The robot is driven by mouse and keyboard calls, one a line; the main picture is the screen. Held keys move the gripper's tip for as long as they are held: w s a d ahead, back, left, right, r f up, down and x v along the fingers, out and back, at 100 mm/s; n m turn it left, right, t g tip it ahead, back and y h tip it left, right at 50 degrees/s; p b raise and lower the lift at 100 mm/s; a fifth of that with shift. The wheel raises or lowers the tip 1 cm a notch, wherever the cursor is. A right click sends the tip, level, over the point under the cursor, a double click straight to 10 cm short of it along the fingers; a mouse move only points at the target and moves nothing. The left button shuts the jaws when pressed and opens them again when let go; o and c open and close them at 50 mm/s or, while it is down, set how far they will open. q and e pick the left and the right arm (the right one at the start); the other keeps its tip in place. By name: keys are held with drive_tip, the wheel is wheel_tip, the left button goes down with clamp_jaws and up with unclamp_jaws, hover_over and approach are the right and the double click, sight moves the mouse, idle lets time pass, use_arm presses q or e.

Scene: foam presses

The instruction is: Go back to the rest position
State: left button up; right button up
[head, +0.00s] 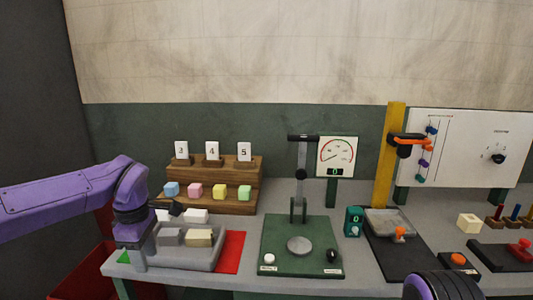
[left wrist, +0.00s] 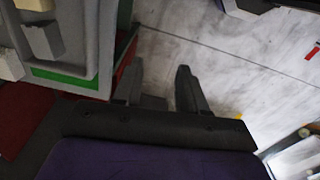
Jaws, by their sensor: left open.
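My left arm comes in from the left with its purple wrist bent down. My left gripper (head: 138,262) points down at the left front corner of the table, beside the grey tray (head: 218,262). In the left wrist view the left gripper (left wrist: 158,88) shows two dark fingers apart with nothing between them, over the pale floor. A purple and black part of my right arm shows at the bottom right of the head view. My right gripper is out of the picture.
The tray holds several pale blocks (head: 199,238). A wooden stepped rack (head: 240,205) with coloured cubes stands behind it. A green press (head: 299,262) with a gauge (head: 337,155) stands mid-table. A white panel (head: 470,135) is at the right. Open floor (left wrist: 225,65) lies below the table edge.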

use_arm(q)
drive_tip(key=w+a+f+n+t+y, duration=0.3)
drive_tip(key=a+f+y, duration=0.1)
drive_tip(key=f+y, duration=0.25)
drive_tip(key=s+d+f+m+t, duration=0.1)
drive_tip(key=s+f+m+t, duration=0.15)
drive_tip(key=f, duration=0.55)
drive_tip(key=s+d+f+m+t, duration=0.1)
drive_tip(key=s+f+m+t, duration=0.15)
drive_tip(key=f, duration=0.55)
drive_tip(key=s+f+m+g+h, duration=0.1)
drive_tip(key=s+f+m, duration=0.3)
drive_tip(key=s, duration=1)
drive_tip(key=s+f+m+g+h, duration=0.2)
drive_tip(key=s+f+m+g, duration=0.2)
drive_tip(key=s+f, duration=0.7)
drive_tip(key=s+m, duration=0.1)
drive_tip(key=s, duration=0.3)
drive_tip(key=shift+s+a+f, duration=0.2)
drive_tip(key=shift+a+f, duration=0.1)
drive_tip(key=shift+a, duration=0.05)
